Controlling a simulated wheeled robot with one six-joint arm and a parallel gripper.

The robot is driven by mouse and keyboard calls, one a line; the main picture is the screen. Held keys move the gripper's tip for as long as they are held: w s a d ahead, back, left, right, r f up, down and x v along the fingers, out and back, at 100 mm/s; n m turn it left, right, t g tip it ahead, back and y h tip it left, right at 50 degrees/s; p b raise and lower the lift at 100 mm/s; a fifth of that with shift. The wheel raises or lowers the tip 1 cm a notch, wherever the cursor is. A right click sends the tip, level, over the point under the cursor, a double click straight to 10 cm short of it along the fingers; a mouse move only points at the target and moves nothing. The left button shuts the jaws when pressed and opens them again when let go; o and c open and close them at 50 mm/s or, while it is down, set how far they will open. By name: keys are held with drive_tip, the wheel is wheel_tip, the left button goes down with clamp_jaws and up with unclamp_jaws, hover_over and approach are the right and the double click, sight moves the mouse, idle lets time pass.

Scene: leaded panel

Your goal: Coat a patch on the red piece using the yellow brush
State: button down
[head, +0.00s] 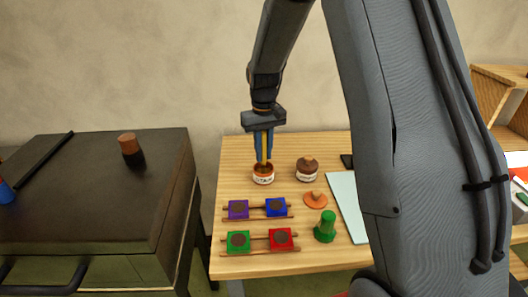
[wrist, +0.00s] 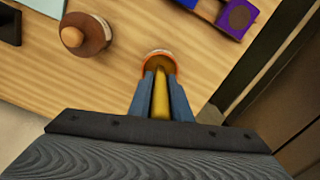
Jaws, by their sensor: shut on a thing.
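My gripper (head: 264,157) is shut on the yellow brush (wrist: 160,103), which points down between the blue fingers. The brush's lower end is at the mouth of an open jar (head: 263,178) with an orange rim and a white label; the jar also shows in the wrist view (wrist: 158,53). The bristles are hidden, so I cannot tell how deep they reach. The red piece (head: 290,246) rests on a wooden rack at the table's front, right of a green piece (head: 230,247). It bears a dark round patch on top.
A purple piece (head: 231,214) and a blue piece (head: 269,213) sit on the rack behind. A brown-topped jar (head: 307,174), an orange lid (head: 316,200) and a green knobbed object (head: 325,230) stand to the right. A pale sheet (head: 344,200) lies beyond them.

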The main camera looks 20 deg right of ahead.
sight(264, 131)
drive_tip(key=shift+r+p, duration=2.35)
drive_tip(key=shift+r, duration=1.1)
